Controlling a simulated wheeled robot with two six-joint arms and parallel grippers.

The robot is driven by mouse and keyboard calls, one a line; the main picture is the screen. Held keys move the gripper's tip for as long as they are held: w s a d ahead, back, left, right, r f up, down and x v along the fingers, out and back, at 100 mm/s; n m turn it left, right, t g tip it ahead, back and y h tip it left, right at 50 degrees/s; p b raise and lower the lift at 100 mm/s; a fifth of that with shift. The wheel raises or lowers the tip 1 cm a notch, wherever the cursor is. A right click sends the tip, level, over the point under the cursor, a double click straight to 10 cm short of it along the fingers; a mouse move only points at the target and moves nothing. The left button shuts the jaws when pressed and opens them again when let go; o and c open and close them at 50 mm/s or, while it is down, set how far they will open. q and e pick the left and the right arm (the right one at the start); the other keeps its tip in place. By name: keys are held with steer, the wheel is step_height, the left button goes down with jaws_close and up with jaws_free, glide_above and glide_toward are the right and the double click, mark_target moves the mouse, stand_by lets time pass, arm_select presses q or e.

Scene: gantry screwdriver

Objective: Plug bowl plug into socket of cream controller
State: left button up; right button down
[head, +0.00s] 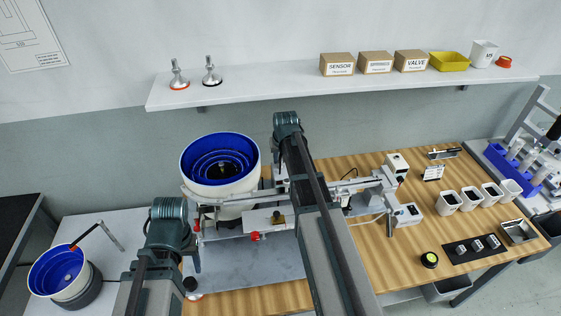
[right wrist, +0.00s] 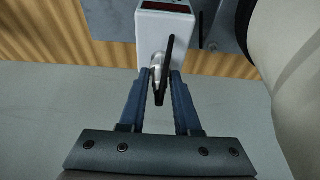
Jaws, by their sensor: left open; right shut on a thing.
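In the right wrist view, my right gripper (right wrist: 160,84) is shut on a small plug (right wrist: 156,62), silver-grey with a dark narrow part beside it. The plug lies at the near face of a cream controller box (right wrist: 152,28) with a dark red display. I cannot tell whether the plug touches the box or is in its socket; the socket is hidden. In the head view, the white bowl feeder (head: 227,191) with blue inside stands left of my right arm. My right gripper, the plug and the controller are hidden there. My left gripper cannot be made out.
A wooden bench (head: 402,262) carries a gantry and, at the right, several white cups (head: 448,203). A second blue bowl (head: 58,272) stands at the far left. A wall shelf (head: 270,84) holds boxes. In the right wrist view, a large pale rounded body (right wrist: 296,90) is close at the right.

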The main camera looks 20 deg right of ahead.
mark_target(281, 155)
steer(key=shift+r, duration=0.1)
steer(key=shift+r+p, duration=1.8)
steer(key=shift+p, duration=0.1)
